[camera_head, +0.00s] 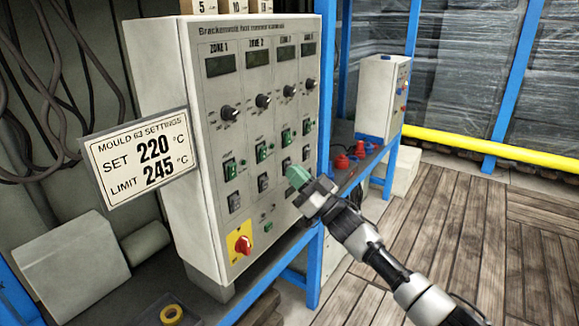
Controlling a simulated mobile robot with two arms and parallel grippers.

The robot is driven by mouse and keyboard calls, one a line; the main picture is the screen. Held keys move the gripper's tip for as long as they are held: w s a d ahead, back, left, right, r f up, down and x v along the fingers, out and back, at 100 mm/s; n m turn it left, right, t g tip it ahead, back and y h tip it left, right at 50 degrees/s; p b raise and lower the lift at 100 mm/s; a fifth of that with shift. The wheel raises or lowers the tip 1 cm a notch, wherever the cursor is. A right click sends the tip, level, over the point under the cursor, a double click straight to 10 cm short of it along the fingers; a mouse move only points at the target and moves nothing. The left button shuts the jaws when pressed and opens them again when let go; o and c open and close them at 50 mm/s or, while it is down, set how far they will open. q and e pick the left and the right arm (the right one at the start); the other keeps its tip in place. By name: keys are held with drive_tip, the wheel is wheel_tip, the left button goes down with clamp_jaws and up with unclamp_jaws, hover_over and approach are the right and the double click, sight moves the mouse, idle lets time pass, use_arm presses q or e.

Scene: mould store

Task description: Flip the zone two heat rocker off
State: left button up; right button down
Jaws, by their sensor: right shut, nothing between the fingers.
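A pale grey control cabinet (212,120) stands left of centre with several zone columns. The zone 2 column has a display (258,60), a black knob (262,101), a green-lit rocker (264,151) and a darker rocker (263,183) below it. The small labels by the rockers are too small to read. My right gripper (297,177) is shut and empty, with green at its tips. It appears in front of the cabinet's lower right part, right of the zone 2 rockers; I cannot tell whether it touches the panel. My left gripper is out of view.
A red rotary switch (243,245) on a yellow plate is at the cabinet's lower left. A settings sign (138,157) juts out on the left. A blue frame (325,90) edges the cabinet's right side. A smaller grey box (379,98) stands behind. Wooden floor (460,235) is open at right.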

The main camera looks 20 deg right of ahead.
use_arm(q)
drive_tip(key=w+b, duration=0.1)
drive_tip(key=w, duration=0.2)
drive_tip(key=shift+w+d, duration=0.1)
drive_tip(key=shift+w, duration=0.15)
use_arm(e)
drive_tip(key=s+d+f, duration=0.2)
drive_tip(key=s+f, duration=0.1)
drive_tip(key=f, duration=0.3)
drive_tip(key=shift+s+d+f, duration=0.15)
drive_tip(key=shift+s+d, duration=0.15)
